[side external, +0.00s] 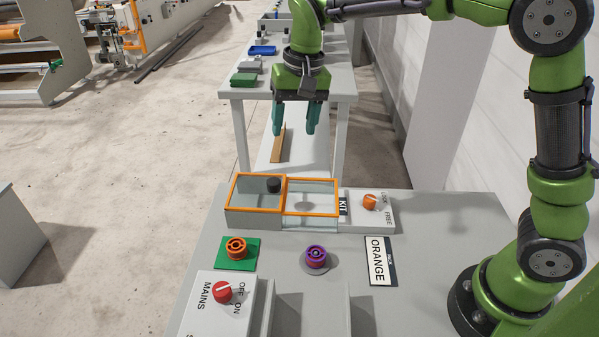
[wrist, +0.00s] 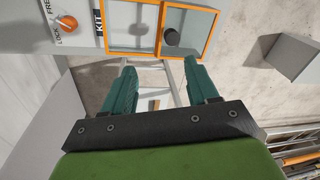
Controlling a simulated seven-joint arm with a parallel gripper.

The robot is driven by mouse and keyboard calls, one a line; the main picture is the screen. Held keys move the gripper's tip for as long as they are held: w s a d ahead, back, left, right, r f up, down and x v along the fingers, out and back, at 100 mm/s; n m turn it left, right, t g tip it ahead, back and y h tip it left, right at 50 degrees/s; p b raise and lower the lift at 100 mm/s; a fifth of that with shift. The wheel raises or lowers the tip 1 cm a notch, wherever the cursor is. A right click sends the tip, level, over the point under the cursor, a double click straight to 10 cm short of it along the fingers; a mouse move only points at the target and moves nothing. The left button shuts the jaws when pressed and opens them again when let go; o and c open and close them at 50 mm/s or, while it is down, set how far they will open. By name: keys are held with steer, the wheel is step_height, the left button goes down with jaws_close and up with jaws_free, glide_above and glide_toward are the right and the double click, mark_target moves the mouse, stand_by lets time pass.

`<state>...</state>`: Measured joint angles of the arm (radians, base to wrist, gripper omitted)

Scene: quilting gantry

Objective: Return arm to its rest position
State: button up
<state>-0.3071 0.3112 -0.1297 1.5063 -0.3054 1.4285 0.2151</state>
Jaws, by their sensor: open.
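My gripper (side external: 295,130) has two teal fingers and hangs in the air beyond the far edge of the near table, above and behind the orange-rimmed box. It is open with nothing between the fingers. It also shows in the wrist view (wrist: 163,72), its fingers spread apart and pointing toward the box. My green arm reaches across from the right side of the near table.
Nearer stand an orange spool (side external: 236,247), a purple spool (side external: 316,257) and a red MAINS knob (side external: 222,292). A far table (side external: 340,92) holds several small items.

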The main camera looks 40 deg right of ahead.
steer(key=s+d+r+t, duration=0.1)
steer(key=s+d+t, duration=0.2)
steer(key=s, duration=0.7)
steer(key=s+d+r+n+t+y, duration=0.1)
steer(key=s+d+t, duration=0.2)
steer(key=s, duration=0.7)
steer(key=shift+s+d, duration=0.25)
steer(key=shift+d, duration=0.25)
